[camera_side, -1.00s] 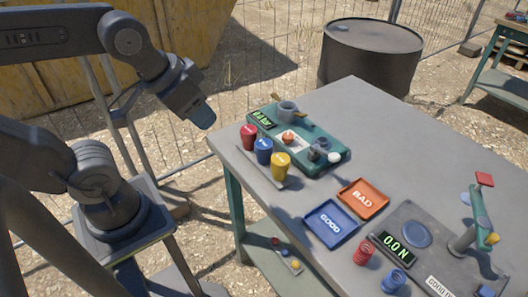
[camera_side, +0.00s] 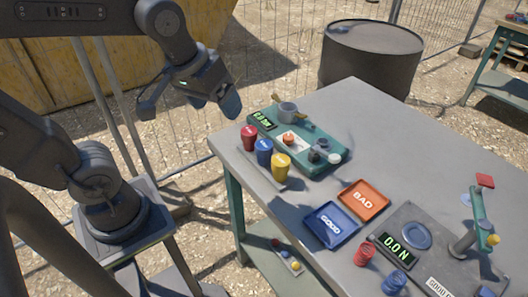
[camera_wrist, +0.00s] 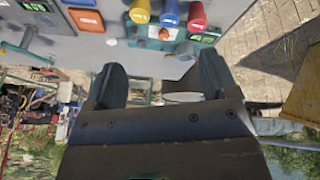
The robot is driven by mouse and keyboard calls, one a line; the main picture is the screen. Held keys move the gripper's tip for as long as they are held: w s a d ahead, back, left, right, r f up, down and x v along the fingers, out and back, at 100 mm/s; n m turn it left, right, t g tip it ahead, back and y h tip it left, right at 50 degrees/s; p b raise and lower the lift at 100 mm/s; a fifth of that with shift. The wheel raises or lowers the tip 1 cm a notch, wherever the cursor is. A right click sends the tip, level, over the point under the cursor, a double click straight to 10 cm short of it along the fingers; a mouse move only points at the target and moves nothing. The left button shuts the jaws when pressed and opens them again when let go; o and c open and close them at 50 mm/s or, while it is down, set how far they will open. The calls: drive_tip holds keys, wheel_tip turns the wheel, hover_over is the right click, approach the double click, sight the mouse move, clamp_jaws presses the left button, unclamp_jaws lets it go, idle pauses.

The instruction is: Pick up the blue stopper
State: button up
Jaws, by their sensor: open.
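The blue stopper (camera_side: 264,151) stands upright near the table's left edge, between a red stopper (camera_side: 249,138) and a yellow stopper (camera_side: 281,167). The blue stopper also shows at the top of the wrist view (camera_wrist: 169,14), beside the yellow stopper (camera_wrist: 139,12) and the red stopper (camera_wrist: 196,16). My gripper (camera_side: 216,103) is in the air to the left of and above the stoppers, apart from them. In the wrist view my gripper (camera_wrist: 162,77) has its two fingers wide apart, with nothing between them.
A blue GOOD tray (camera_side: 331,224) and an orange BAD tray (camera_side: 363,200) lie nearer the middle. Red and blue springs (camera_side: 395,282) and a stand with a round plate (camera_side: 416,236) are at right.

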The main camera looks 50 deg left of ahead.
drive_tip(key=w+a+f+n+g, duration=0.2)
drive_tip(key=w+n+g, duration=0.1)
drive_tip(key=w+n, duration=0.5)
drive_tip(key=n+g, duration=0.1)
drive_tip(key=n, duration=0.5)
hover_over(264, 144)
wheel_tip(264, 144, down, 5)
drive_tip(key=f, duration=0.7)
drive_tip(key=shift+s+d+f, duration=0.2)
drive_tip(key=shift+s+f, duration=0.05)
drive_tip(key=shift+f, duration=0.05)
drive_tip(key=shift+w+a+f, duration=0.1)
drive_tip(key=shift+w+f, duration=0.05)
drive_tip(key=shift+f, duration=1.25)
drive_tip(key=shift+w+a+f, duration=0.1)
drive_tip(key=shift+f, duration=1.3)
drive_tip(key=c, duration=1)
